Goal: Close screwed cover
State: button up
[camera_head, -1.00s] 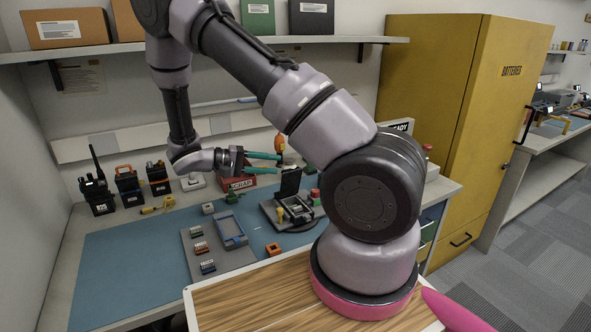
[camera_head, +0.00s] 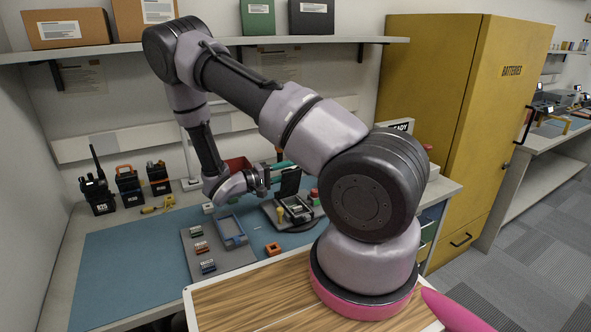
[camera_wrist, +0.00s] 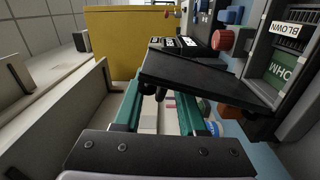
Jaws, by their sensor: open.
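A dark device (camera_head: 294,208) lies open on a black stand on the bench in the head view. Its black cover (camera_head: 291,182) stands up at the back edge of the device. In the wrist view a large dark panel (camera_wrist: 205,76), which looks like this cover, extends over and just right of the fingers. My gripper (camera_head: 284,166) is beside the cover in the head view, partly hidden by my wrist. Its teal fingers are apart in the wrist view (camera_wrist: 163,100), with nothing held between them. I cannot tell whether a finger touches the cover.
A grey tray (camera_head: 213,262) with small coloured modules and a blue frame (camera_head: 232,232) lies left of the device. An orange block (camera_head: 273,249) is in front. Radios (camera_head: 97,190) stand at the back left. The blue mat (camera_head: 130,270) is clear at left.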

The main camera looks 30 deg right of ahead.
jog(key=shift+d, duration=0.75)
grip_shut()
dwell(0.9)
